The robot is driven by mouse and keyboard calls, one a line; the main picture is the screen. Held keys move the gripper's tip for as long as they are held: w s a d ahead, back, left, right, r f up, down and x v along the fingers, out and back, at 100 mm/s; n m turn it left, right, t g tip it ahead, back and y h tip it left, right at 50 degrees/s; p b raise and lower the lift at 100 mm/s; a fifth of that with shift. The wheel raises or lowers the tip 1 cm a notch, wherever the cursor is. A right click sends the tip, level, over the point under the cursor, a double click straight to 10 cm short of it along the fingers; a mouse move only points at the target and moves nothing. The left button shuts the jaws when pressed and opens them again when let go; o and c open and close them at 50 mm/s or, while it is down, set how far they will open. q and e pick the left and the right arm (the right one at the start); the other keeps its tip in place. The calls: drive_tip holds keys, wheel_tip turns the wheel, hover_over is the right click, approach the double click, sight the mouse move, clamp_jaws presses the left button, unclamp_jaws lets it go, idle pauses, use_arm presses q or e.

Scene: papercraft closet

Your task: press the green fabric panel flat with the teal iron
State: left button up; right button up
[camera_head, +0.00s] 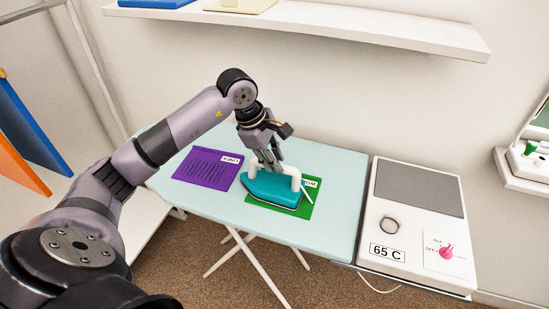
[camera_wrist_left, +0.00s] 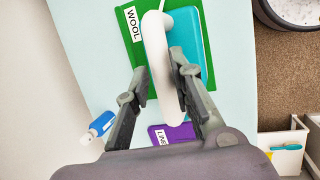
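The teal iron (camera_head: 272,190) with its white handle (camera_wrist_left: 155,45) sits over the green fabric panel (camera_head: 300,208) on the pale ironing board (camera_head: 320,230). The iron hides much of the panel; the panel's right part and its label, reading WOOL in the left wrist view (camera_wrist_left: 131,60), show. I cannot tell whether the iron touches the cloth. My left gripper (camera_head: 272,163) is above the iron, its fingers on both sides of the handle and apparently shut on it. My right gripper is not in view.
A purple panel (camera_head: 207,169) labelled LINEN lies left of the green one. A white control unit (camera_head: 389,225) reading 65 C, with a pink knob (camera_head: 446,252), adjoins the board's right end. A white shelf (camera_head: 300,22) hangs above. The board's front strip is clear.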

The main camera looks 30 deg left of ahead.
use_arm(q)
clamp_jaws()
drive_tip(key=shift+d, duration=0.1)
drive_tip(key=d, duration=1.1)
drive_tip(key=shift+s+r, duration=0.4)
idle(0.8)
drive_tip(key=shift+d, duration=0.1)
